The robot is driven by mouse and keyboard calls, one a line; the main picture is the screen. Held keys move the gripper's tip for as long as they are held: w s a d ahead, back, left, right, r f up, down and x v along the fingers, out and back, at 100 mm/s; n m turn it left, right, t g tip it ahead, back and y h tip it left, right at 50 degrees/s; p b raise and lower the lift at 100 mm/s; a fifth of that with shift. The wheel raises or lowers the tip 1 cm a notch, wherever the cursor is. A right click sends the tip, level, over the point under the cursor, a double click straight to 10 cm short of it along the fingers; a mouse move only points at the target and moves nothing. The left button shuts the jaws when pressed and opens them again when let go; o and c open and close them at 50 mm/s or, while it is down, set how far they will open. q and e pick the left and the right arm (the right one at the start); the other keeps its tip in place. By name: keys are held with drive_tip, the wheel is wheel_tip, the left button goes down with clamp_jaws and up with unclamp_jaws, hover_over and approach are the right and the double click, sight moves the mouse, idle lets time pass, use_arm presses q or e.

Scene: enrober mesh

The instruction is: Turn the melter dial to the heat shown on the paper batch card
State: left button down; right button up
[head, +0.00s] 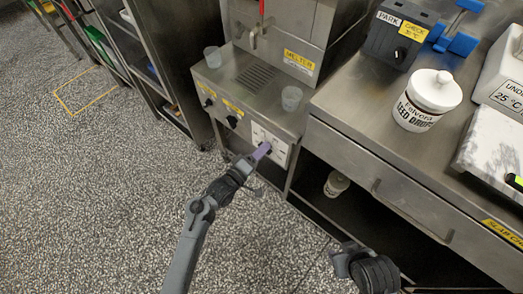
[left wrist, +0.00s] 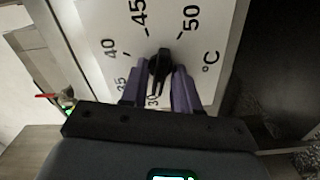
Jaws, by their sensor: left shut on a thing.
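The melter (head: 270,85) is a steel unit with a yellow label. Its white dial plate (head: 281,152) is on the front. In the left wrist view the plate (left wrist: 95,20) shows 30, 35, 40, 45, 50 and °C. My left gripper (head: 262,151) is at the plate, its purple fingers on either side of the black dial knob (left wrist: 160,66), shut on it. The knob's narrow end looks directed up, roughly between 45 and 50; the exact reading is unclear. My right gripper (head: 368,270) is at the bottom edge, fingertips not clear. I cannot pick out the batch card.
Small clear cups (head: 291,97) stand on the melter's ledge. The counter at right holds a white lidded jar (head: 430,98), a black block marked PARK (head: 393,42), a blue object (head: 456,42) and a marble slab (head: 495,145). A drawer front (head: 370,175) lies below. The floor at left is clear.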

use_arm(q)
drive_tip(key=m+p, duration=0.6)
drive_tip(key=m, duration=1.3)
drive_tip(key=shift+m, duration=0.3)
idle(0.4)
drive_tip(key=c, duration=1.2)
unclamp_jaws()
drive_tip(key=shift+o, duration=0.2)
drive_tip(key=shift+s, duration=0.15)
